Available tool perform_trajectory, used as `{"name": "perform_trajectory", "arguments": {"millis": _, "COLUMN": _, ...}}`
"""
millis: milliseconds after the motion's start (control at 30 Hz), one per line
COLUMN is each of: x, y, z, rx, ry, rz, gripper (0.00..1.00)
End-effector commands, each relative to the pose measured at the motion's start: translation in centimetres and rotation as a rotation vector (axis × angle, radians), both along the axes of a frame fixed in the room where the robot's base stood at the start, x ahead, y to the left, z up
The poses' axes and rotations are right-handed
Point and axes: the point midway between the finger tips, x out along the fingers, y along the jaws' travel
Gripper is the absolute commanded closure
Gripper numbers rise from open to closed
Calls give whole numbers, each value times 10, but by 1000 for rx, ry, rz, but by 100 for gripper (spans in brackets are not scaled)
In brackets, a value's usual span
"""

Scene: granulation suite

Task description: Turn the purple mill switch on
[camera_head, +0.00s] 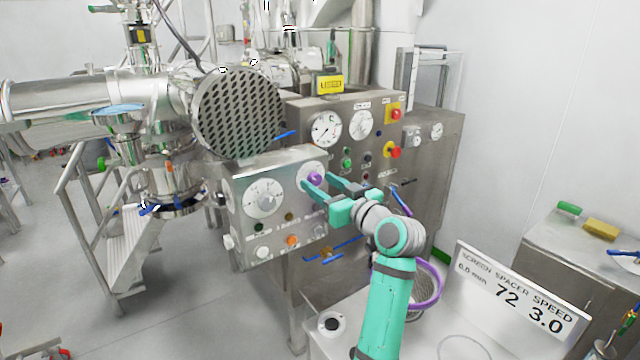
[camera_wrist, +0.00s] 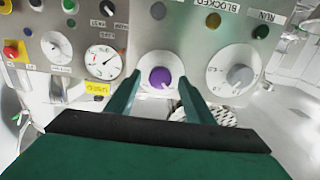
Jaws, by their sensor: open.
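The purple mill switch (camera_head: 315,178) is a round knob on a white dial plate at the upper right of the grey control box (camera_head: 284,230). In the wrist view the purple knob (camera_wrist: 160,77) sits at the middle, with a small white mark at its lower edge. My gripper (camera_head: 322,184) is open, its two teal fingers pointing at the box. In the wrist view the fingers (camera_wrist: 160,92) stand on either side of the knob's dial. I cannot tell whether they touch the knob.
A grey knob (camera_head: 265,200) on a white dial is left of the purple one. An orange button (camera_head: 291,240) is below. Behind stands a panel with gauges (camera_head: 326,128) and red emergency buttons (camera_head: 394,152). A white sign (camera_head: 520,298) stands at the lower right.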

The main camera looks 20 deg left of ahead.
Motion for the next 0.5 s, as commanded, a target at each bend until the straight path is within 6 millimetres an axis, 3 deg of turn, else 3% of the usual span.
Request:
{"name": "perform_trajectory", "arguments": {"millis": 133, "x": 5, "y": 9, "z": -1, "rx": -1, "ry": 1, "rz": 3, "gripper": 52}}
{"name": "perform_trajectory", "arguments": {"millis": 433, "x": 6, "y": 8, "z": -1, "rx": -1, "ry": 1, "rz": 0, "gripper": 52}}
{"name": "perform_trajectory", "arguments": {"millis": 500, "x": 6, "y": 8, "z": -1, "rx": -1, "ry": 1, "rz": 0, "gripper": 69}}
